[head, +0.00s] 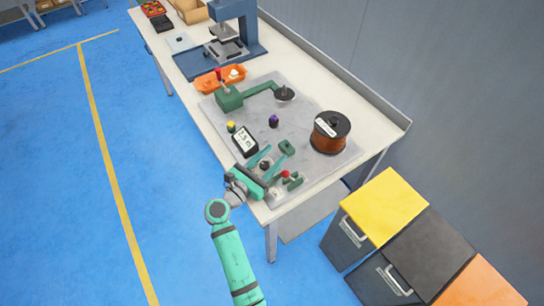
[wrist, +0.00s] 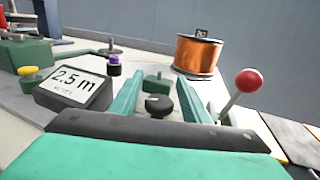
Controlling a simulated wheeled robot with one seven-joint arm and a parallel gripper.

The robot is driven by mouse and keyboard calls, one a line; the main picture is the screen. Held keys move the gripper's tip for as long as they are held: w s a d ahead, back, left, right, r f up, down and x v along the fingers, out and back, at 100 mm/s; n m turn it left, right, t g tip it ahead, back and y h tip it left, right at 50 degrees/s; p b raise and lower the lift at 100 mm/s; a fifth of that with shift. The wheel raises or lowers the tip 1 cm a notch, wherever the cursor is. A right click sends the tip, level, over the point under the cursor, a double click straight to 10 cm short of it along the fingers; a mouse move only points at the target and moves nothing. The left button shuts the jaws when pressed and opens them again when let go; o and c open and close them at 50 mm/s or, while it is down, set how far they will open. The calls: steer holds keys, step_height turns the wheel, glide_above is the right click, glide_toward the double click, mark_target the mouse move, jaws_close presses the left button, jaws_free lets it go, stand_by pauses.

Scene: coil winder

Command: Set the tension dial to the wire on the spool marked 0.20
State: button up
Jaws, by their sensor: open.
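My gripper (head: 276,152) is open over the near end of the grey plate, with its two green fingers apart. In the wrist view a black round knob (wrist: 158,105) shows between the fingers (wrist: 160,84); I cannot read any scale on it. The copper-wire spool (head: 330,133) with black flanges stands upright to the right and carries a white label, too small to read. It also shows in the wrist view (wrist: 199,55), beyond the fingers. A tilted display (wrist: 75,84) reads 2.5 m; it stands left of the gripper.
A red-ball lever (wrist: 248,81) stands close to the right finger. A purple-topped knob (head: 273,121), a yellow button (head: 231,127) and a green winder arm (head: 257,90) are farther back. Coloured cabinets (head: 384,205) are at right.

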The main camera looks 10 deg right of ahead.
steer(key=c, duration=1)
steer(key=m+g+h, duration=0.2)
steer(key=g, duration=0.1)
steer(key=shift+s+d, duration=0.2)
steer(key=shift+s, duration=0.1)
steer(key=shift+s+d+m+g+h, duration=0.1)
steer(key=shift+s+m+g+h, duration=0.2)
steer(key=shift+m+g, duration=0.6)
steer(key=shift+s+d+m+g+h, duration=0.1)
steer(key=shift+s+m+g+h, duration=0.15)
steer(key=shift+m+g, duration=0.6)
steer(key=shift+n+g, duration=0.25)
steer(key=o, duration=1)
